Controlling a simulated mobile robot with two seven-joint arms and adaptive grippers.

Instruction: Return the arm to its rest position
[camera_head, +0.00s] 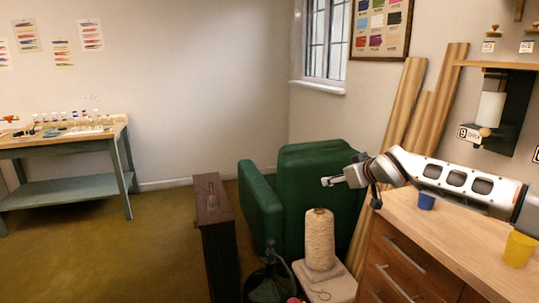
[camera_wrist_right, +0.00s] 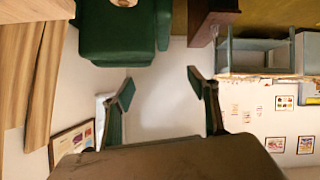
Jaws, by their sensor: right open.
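My right arm comes in from the right edge in the head view. Its gripper (camera_head: 332,181) is held in the air in front of the green armchair (camera_head: 315,165), left of the wooden counter. In the right wrist view the two fingers of this gripper (camera_wrist_right: 160,84) are spread apart, with nothing between them but the pale wall behind. My left gripper shows in neither view.
The wooden counter (camera_head: 465,235) at right bears a blue cup (camera_head: 427,201) and a yellow cup (camera_head: 519,249). A cone of twine (camera_head: 319,240) stands below the gripper. A dark narrow cabinet (camera_head: 216,245) is further left. The floor at left is clear.

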